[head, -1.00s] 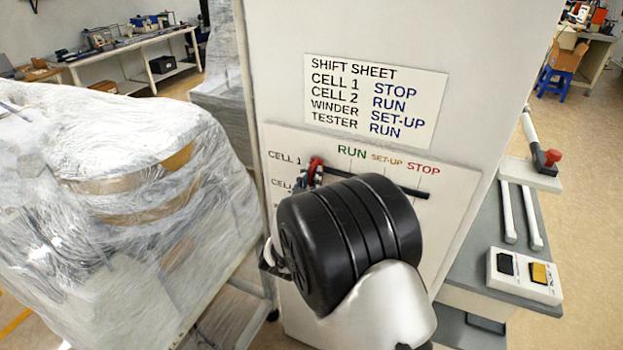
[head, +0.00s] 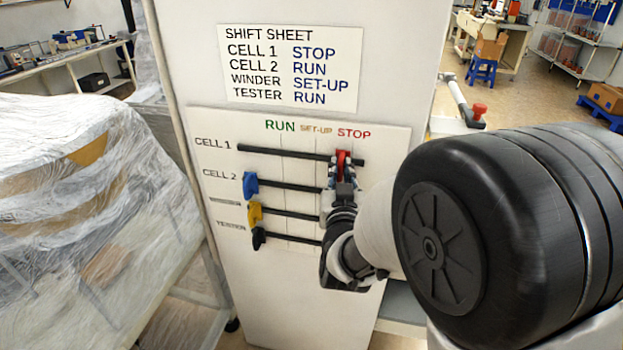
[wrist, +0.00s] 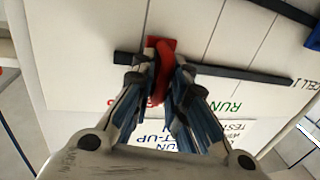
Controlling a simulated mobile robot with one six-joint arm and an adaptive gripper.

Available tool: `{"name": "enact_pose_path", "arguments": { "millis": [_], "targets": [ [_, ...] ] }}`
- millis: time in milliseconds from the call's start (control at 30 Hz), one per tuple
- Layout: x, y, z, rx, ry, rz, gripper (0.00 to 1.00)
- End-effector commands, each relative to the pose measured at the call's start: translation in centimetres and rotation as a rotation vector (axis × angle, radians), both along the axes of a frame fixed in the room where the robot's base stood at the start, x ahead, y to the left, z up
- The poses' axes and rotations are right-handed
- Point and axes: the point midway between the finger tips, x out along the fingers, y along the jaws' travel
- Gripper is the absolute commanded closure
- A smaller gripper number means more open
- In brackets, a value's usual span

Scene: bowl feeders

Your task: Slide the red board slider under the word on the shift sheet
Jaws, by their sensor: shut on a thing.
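The red slider (head: 343,156) sits on the top track, CELL 1, below the word STOP (head: 354,133) on the slider board (head: 225,119). My gripper (head: 343,172) is shut on the red slider; the wrist view shows both fingers (wrist: 160,80) pressed on either side of the red piece (wrist: 163,46). The shift sheet (head: 290,68) above the board reads CELL 1 STOP, CELL 2 RUN, WINDER SET-UP, TESTER RUN. In the wrist view the gripper hides most of the STOP label.
Below are a blue slider (head: 250,184), a yellow slider (head: 255,213) and a black slider (head: 259,238), all at the left ends of their tracks. A plastic-wrapped machine (head: 80,200) stands left. My arm fills the lower right.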

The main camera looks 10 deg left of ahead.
Motion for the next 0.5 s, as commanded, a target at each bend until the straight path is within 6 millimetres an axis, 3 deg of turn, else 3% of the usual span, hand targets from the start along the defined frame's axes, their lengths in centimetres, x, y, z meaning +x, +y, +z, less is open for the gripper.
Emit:
{"name": "enact_pose_path", "arguments": {
  "millis": [200,500],
  "targets": [
    [-0.2,-2.0,-0.4,0.002,0.009,0.001,1.0],
    [-0.2,-2.2,-0.3,0.001,0.009,0.002,1.0]
  ]
}}
